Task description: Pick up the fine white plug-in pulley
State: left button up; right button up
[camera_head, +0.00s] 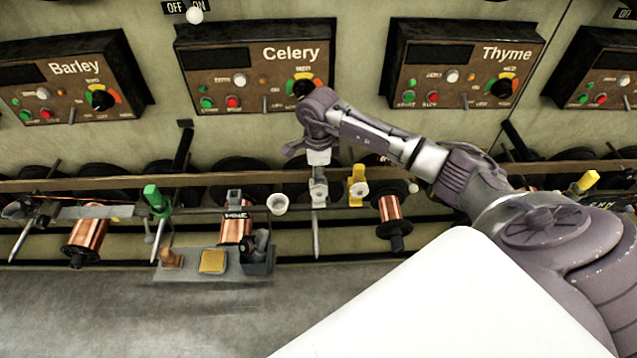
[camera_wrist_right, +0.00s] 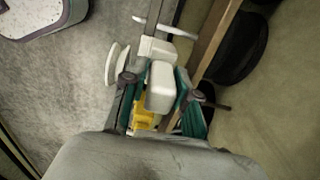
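I take the fine white plug-in pulley to be the white piece (camera_head: 319,190) on the rail below the Celery box, with a pale spike under it. Its white block (camera_wrist_right: 160,88) shows large in the right wrist view. My right gripper (camera_head: 316,152) is above it, with its teal-padded fingers (camera_wrist_right: 160,92) on both sides of this block. Any gap between pads and block is too small to judge, so I cannot tell whether they press on it. My left gripper is not in view.
A yellow piece (camera_head: 357,188) stands close to the right, a white round cup-like part (camera_head: 277,204) to the left. Copper spools (camera_head: 391,212) hang along the rail. A small tray (camera_head: 190,266) juts out below. A wooden bar (camera_head: 120,182) runs behind.

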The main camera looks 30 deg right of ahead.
grip_shut()
jog(key=shift+r, duration=0.15)
